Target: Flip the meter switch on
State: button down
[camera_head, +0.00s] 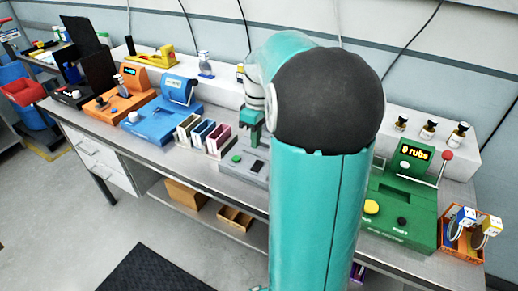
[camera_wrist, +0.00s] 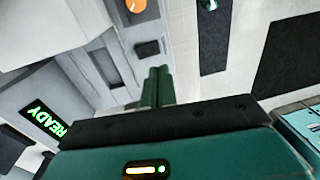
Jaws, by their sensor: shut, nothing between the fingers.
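My gripper (camera_head: 256,138) points down above a grey device (camera_head: 229,176) on the bench, just left of my upper arm in the head view. The device's front has a green button (camera_head: 237,158) and a dark switch-like part (camera_head: 257,167). In the wrist view my gripper's green fingers (camera_wrist: 158,70) are together and empty. Beyond their tips is a grey panel with a black rocker switch (camera_wrist: 148,48) and an orange knob (camera_wrist: 136,5). The fingertips look apart from the rocker. A display (camera_wrist: 45,120) reads READY in green. My arm hides part of the grey device in the head view.
Left of the grey device stand colored card bins (camera_head: 207,136), a blue device (camera_head: 165,120) and an orange device (camera_head: 115,98). Right of my arm are a green device (camera_head: 400,210) reading "0 rubs" and an orange basket (camera_head: 462,245). A white ledge (camera_head: 225,92) runs behind.

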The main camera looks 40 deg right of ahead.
jog(key=r, duration=0.5)
jog(key=shift+a+r, duration=0.3)
jog(key=shift+s, duration=0.1)
jog(key=s+a+r+m+t+h, duration=0.1)
jog(key=s+a+r, duration=0.1)
jog(key=a, duration=0.6)
jog(key=s+a+r+m+t+h, duration=0.1)
jog(key=s+a+t, duration=0.1)
jog(key=a, duration=0.6)
jog(key=s+a+f+m+t, duration=0.2)
jog(key=s+a+t, duration=0.1)
jog(key=s+a, duration=0.5)
jog(key=shift+a+f+y, duration=0.15)
jog(key=shift+a+y, duration=0.15)
jog(key=shift+a, duration=0.65)
jog(key=shift+s+d, duration=0.15)
